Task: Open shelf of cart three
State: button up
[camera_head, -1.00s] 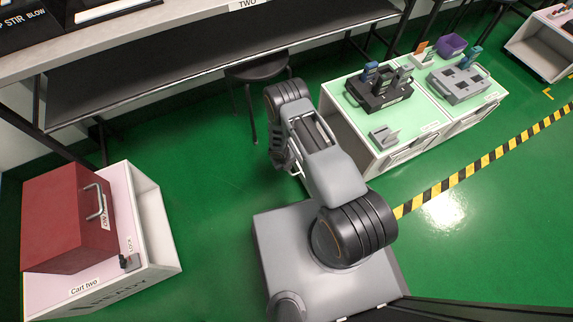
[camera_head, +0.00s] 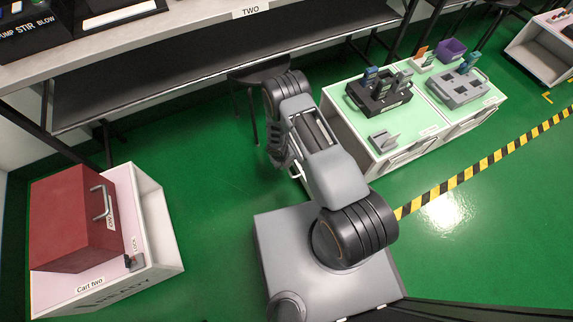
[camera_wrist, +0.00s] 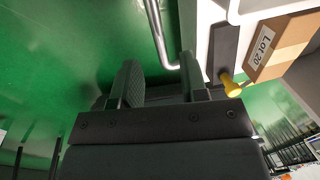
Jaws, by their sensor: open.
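My gripper (camera_wrist: 160,72) is open in the wrist view, with two dark fingers apart. A silver bar handle (camera_wrist: 158,35) runs down between and just beyond the fingertips; I cannot tell whether they touch it. The handle is beside a white cart body (camera_wrist: 250,8). In the head view my arm hides the gripper, and part of a pale handle (camera_head: 296,172) shows beside it, near the green-topped cart (camera_head: 352,132). I cannot read a "cart three" label on any cart.
A yellow knob (camera_wrist: 231,84) and a box marked Lot 20 (camera_wrist: 283,45) are right of the fingers. Cart two (camera_head: 160,225) with a red cabinet (camera_head: 72,220) stands at left. A stool (camera_head: 258,72) is by the bench (camera_head: 200,65). Green floor (camera_head: 215,200) is open between carts.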

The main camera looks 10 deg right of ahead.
notch_tip(320, 180, up, 9)
jog(key=a+p, duration=0.1)
jog(key=p, duration=0.2)
jog(key=shift+s+a, duration=0.15)
jog(key=shift+a, duration=0.2)
jog(key=shift+f, duration=0.1)
jog(key=w+d+r+m+t+p, duration=0.15)
jog(key=r+m+p, duration=0.65)
jog(key=r, duration=1.2)
jog(key=w+d+r+m+p, duration=0.1)
jog(key=d+r+m+p, duration=0.2)
jog(key=r+m+p, duration=1.15)
jog(key=s+r+m+p, duration=0.2)
jog(key=s+r+m, duration=0.3)
jog(key=r, duration=0.8)
jog(key=s+r+m+t+y+p, duration=0.1)
jog(key=s+r+m, duration=0.4)
jog(key=r, duration=0.7)
jog(key=s+r+m+y+p, duration=0.1)
jog(key=s+r+m+p, duration=0.2)
jog(key=r, duration=1)
jog(key=s+d+m, duration=0.1)
jog(key=s+m, duration=0.1)
jog(key=s, duration=0.2)
jog(key=shift+s+r+m+t+p, duration=0.2)
jog(key=shift+r+m+t+p, duration=0.15)
